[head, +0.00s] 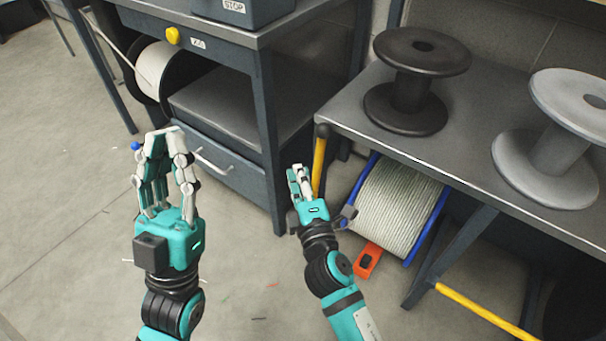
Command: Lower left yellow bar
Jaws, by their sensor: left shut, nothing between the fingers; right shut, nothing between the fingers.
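The left yellow bar (319,165) stands near upright at the left corner of the spool bench, with a dark knob at its top. Its lower end is hidden behind my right gripper. My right gripper (300,172) is shut and empty, with its fingers just left of the bar in the picture; I cannot tell whether they touch it. A second yellow bar (485,312) slants down to the right at the lower right, under the bench. My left gripper (166,140) is shut and empty, in front of the drawer cabinet and well left of the bar.
The bench (480,170) carries a black spool (415,85) and a grey spool (555,140). Under it sit a blue-flanged rope reel (395,208) and an orange piece (368,260). A cabinet (225,110) with a white reel (155,70) stands behind. The floor at left is clear.

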